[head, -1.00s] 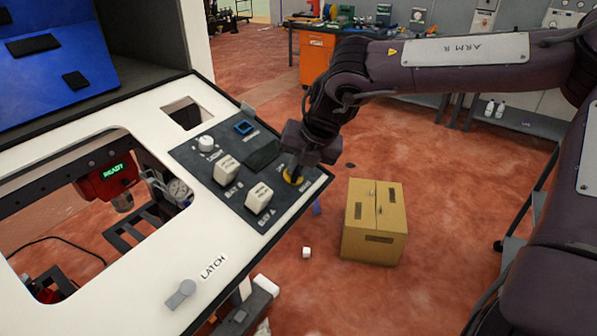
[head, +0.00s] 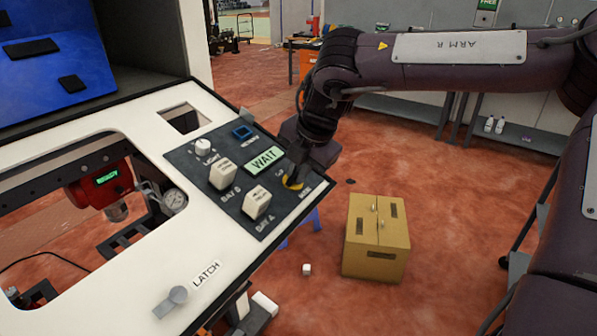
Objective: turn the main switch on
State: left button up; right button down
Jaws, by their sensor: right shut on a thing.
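The main switch (head: 292,183) is a knob on a yellow disc at the right end of the dark control panel (head: 240,213). My right gripper (head: 296,176) is at this switch and shut on it. The gripper hides most of the knob, so its exact angle is hard to read. A display on the panel (head: 265,160) is lit green and reads WAIT. My left gripper is not in view.
The panel also carries the light knob (head: 203,147), a blue-framed button (head: 242,132) and the white Bay B (head: 222,175) and Bay A (head: 256,203) switches. A latch knob (head: 171,302) sits at the front. A cardboard box (head: 376,238) stands on the floor.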

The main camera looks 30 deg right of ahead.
dwell(0.3)
jog(key=c, duration=1.5)
grip_release()
jog(key=b+v, duration=0.1)
jog(key=v, duration=0.6)
jog(key=shift+s+r+b, duration=0.2)
jog(key=shift+r+b, duration=0.15)
jog(key=shift+r, duration=0.05)
